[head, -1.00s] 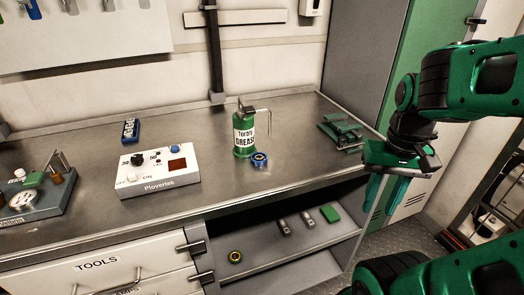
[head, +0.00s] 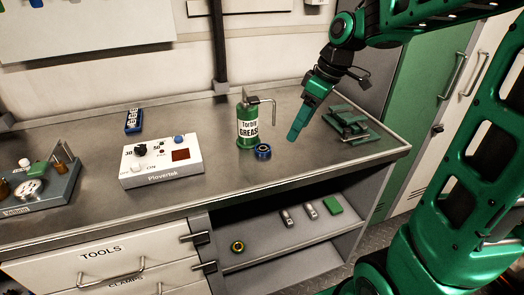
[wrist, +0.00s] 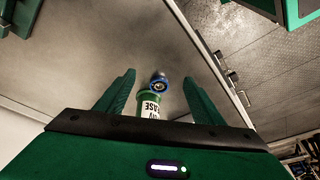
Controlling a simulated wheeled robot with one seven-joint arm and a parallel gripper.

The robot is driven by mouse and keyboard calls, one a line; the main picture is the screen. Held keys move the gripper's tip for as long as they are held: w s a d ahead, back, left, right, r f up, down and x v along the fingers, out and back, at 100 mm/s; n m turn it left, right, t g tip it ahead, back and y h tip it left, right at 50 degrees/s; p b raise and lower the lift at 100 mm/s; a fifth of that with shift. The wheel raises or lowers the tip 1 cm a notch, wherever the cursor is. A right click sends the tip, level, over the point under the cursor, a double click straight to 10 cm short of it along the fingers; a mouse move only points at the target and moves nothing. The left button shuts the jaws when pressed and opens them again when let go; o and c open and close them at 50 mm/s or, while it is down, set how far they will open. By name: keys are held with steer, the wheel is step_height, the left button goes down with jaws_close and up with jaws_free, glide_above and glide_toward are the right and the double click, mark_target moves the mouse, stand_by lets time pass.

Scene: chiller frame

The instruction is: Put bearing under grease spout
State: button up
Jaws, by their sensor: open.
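A blue-rimmed bearing (head: 263,151) lies on the metal workbench, just in front and to the right of the green grease can (head: 248,124). The can's thin metal spout (head: 272,101) reaches right and bends down above the bench near the bearing. I cannot tell whether the bearing is directly below its tip. My gripper (head: 296,131) is open and empty, right of the can and bearing, pointing down. In the wrist view, the bearing (wrist: 158,84) and can (wrist: 151,104) show between the spread fingers, apart from them.
A green metal fixture (head: 348,124) stands right of my gripper. A white control box (head: 160,165) stands left of the can, with a gauge block (head: 45,190) farther left. The lower shelf (head: 290,237) holds a yellow-rimmed ring (head: 238,246) and small blocks. The bench front is clear.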

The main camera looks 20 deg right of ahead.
steer(key=w+a+n, duration=0.3)
steer(key=w+a, duration=0.1)
steer(key=y, duration=0.1)
glide_toward(263, 148)
steer(key=shift+x, duration=3.95)
steer(key=shift+d, duration=0.1)
steer(key=c, duration=1.3)
steer(key=shift+r, duration=0.15)
